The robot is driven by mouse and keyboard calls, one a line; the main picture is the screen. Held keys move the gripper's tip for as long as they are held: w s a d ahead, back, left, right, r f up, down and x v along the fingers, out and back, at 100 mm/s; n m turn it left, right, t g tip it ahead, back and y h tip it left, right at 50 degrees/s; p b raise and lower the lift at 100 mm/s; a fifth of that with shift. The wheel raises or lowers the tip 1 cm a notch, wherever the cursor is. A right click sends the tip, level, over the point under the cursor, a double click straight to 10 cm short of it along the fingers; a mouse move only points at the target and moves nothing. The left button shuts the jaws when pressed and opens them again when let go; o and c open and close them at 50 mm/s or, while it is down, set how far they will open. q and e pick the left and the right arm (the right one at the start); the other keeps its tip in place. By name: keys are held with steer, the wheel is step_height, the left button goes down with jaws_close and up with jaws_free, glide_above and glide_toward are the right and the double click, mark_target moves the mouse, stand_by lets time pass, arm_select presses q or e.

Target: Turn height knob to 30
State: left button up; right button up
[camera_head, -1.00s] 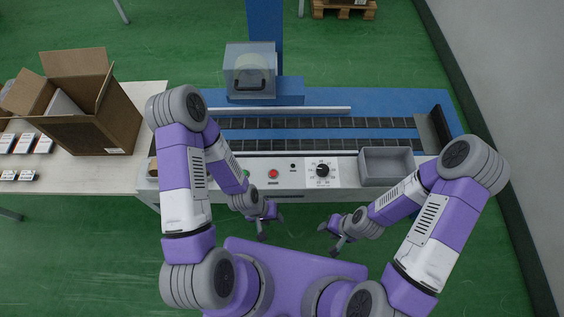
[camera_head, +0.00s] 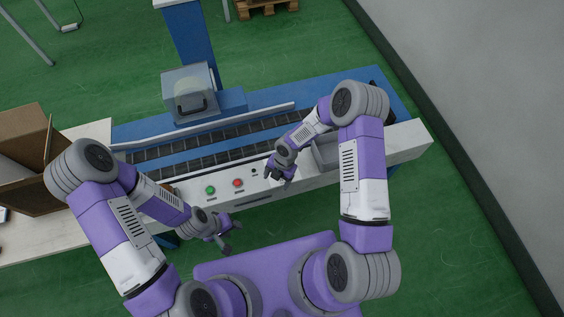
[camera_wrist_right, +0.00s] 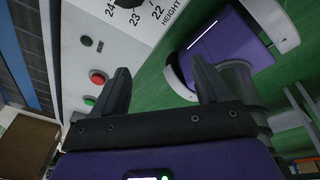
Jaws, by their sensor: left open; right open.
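The height knob (camera_wrist_right: 128,3) shows only as a black edge at the top of the right wrist view. The numbers 24, 23 and 22 and the word HEIGHT are printed beside it on the white control panel (camera_wrist_right: 75,20). In the head view the knob is hidden behind my right gripper (camera_head: 280,179), which hangs over the panel. My right gripper also shows in the right wrist view (camera_wrist_right: 161,72), open and empty, with the knob beyond its fingertips, not between them. My left gripper (camera_head: 230,236) is open and empty in front of the panel.
A green button (camera_head: 210,190) and a red button (camera_head: 238,183) are left of my right gripper. A grey tray (camera_head: 326,153) is to its right, partly behind my right arm. The conveyor (camera_head: 190,160) runs behind the panel. A cardboard box (camera_head: 25,150) stands at the left.

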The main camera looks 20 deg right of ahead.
steer(key=w+d+r+n, duration=0.1)
steer(key=w+n, duration=0.1)
steer(key=n, duration=0.1)
steer(key=w+d+r+n+h+p, duration=0.1)
steer(key=w+n, duration=0.1)
steer(key=n, duration=0.1)
steer(key=w+d+n+h, duration=0.1)
steer(key=w+n, duration=0.1)
steer(key=n, duration=0.1)
steer(key=shift+w+d+r+t, duration=0.15)
steer(key=shift+d+r+t, duration=0.05)
steer(key=shift+r+t, duration=0.2)
steer(key=shift+w+d+h, duration=0.15)
steer(key=shift+w+h, duration=0.05)
steer(key=shift+h, duration=0.1)
steer(key=shift+n, duration=0.3)
step_height(320, 180, down, 7)
steer(key=shift+f+b, duration=0.2)
steer(key=shift+b, duration=0.35)
steer(key=shift+c, duration=0.4)
steer(key=c, duration=1)
